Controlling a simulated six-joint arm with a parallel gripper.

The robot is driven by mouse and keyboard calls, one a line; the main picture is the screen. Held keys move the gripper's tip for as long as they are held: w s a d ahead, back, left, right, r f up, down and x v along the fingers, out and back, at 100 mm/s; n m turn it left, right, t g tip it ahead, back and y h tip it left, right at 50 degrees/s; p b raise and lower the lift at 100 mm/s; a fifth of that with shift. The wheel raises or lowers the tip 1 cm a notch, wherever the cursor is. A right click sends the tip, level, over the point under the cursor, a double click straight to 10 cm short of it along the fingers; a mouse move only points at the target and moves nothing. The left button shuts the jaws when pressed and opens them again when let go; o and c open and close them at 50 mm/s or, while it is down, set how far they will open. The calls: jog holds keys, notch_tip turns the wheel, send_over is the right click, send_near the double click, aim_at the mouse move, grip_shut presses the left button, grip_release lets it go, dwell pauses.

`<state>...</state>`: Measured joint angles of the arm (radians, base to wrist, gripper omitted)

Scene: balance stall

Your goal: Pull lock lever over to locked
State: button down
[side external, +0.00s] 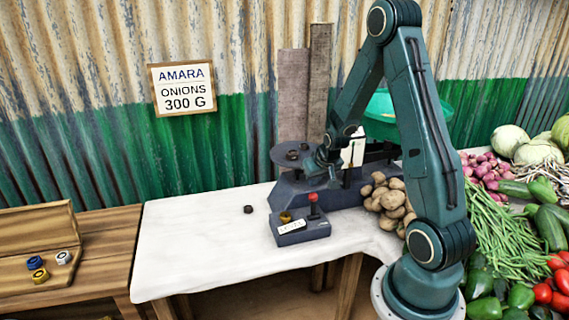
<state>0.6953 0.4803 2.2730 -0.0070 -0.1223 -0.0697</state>
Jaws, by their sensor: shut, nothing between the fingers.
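A lever with a red knob (313,197) stands roughly upright on a small dark blue-grey box (303,238) on the white-topped table. The box has a white label whose words are too small to read. My gripper (328,172) is shut and empty. It appears above and behind the red knob, in front of the balance scale (287,192); the depth gap is hard to judge, but no contact with the knob shows. The fingertips are small and partly blend with the scale behind them. A brass-coloured piece (286,217) sits at the left end of the box.
The scale has a dark plate with small dark weights (292,155) and a green pan (382,106). Potatoes (390,200) lie right of the box. A dark weight (248,209) lies on the white cloth (195,240), which is otherwise clear at left. Vegetables crowd the right.

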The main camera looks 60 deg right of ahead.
aim_at(313, 206)
jog(key=shift+x, duration=2.15)
